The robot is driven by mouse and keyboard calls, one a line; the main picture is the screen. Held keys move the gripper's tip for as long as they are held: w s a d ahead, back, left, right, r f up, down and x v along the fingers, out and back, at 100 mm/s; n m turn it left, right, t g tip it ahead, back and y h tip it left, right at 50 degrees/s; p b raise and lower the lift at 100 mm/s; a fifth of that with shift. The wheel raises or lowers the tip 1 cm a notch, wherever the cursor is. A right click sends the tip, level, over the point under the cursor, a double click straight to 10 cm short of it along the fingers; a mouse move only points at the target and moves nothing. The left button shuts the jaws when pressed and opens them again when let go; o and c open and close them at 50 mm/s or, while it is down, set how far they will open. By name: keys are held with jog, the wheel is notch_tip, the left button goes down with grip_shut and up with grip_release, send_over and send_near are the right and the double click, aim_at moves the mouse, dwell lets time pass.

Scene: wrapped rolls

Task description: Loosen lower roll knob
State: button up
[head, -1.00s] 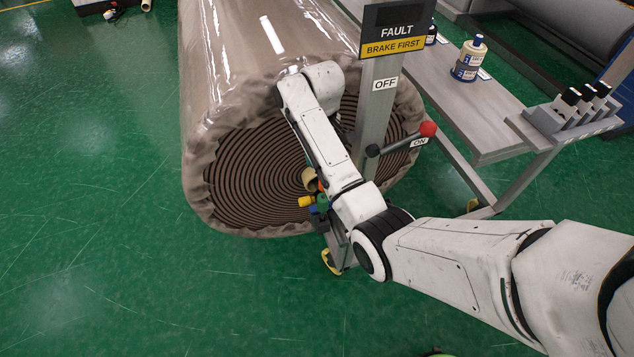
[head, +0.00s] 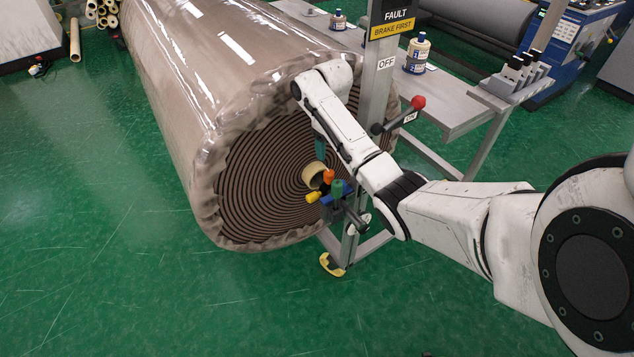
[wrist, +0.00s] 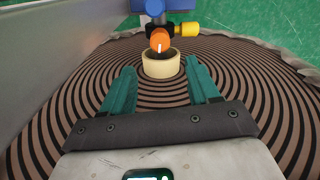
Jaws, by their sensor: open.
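A cluster of coloured knobs is fixed to the post in front of the roll's end. I cannot tell which one is the lower roll knob. In the wrist view the orange knob (wrist: 160,40) is just beyond the pale core tube (wrist: 161,66), with the yellow knob (wrist: 190,28) to its right. My gripper (wrist: 160,68) is open and empty, its teal fingers apart and short of the knobs. In the head view it (head: 320,148) is above the cluster.
The large plastic-wrapped roll (head: 215,80) fills the left. A metal post (head: 375,100) with a fault sign (head: 397,22) stands beside my arm, and a red-tipped lever (head: 418,102) sticks out from it. A bench (head: 455,105) with bottles is behind. Green floor is clear at front left.

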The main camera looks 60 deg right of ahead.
aim_at(329, 171)
notch_tip(329, 171, down, 11)
jog(key=shift+r, duration=0.1)
dwell(0.4)
jog(key=c, duration=1)
jog(key=shift+n+p, duration=0.3)
jog(key=shift+n, duration=0.4)
jog(key=o, duration=1)
